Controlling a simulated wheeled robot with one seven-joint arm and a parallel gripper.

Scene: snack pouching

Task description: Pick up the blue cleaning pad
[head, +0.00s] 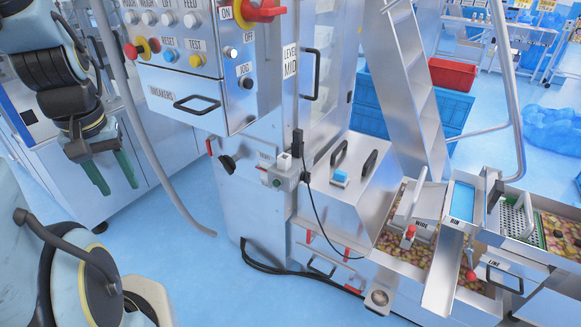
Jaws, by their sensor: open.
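A small blue pad (340,177), which looks like the cleaning pad, lies on the sloping top of a steel housing (325,205) near the middle of the head view. It sits beside two dark handles (369,163). My gripper (119,188) hangs at the upper left with its two green fingers apart and pointing down. Nothing shows between the fingers. The gripper is well to the left of the pad, with the machine's front between them.
A control panel (180,40) with knobs and a breaker drawer (185,100) juts out between gripper and pad. A grey hose (140,120) hangs beside the gripper. Right of the housing are food-filled bins with a red-knobbed gate (409,236) and a steel ladder (415,80).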

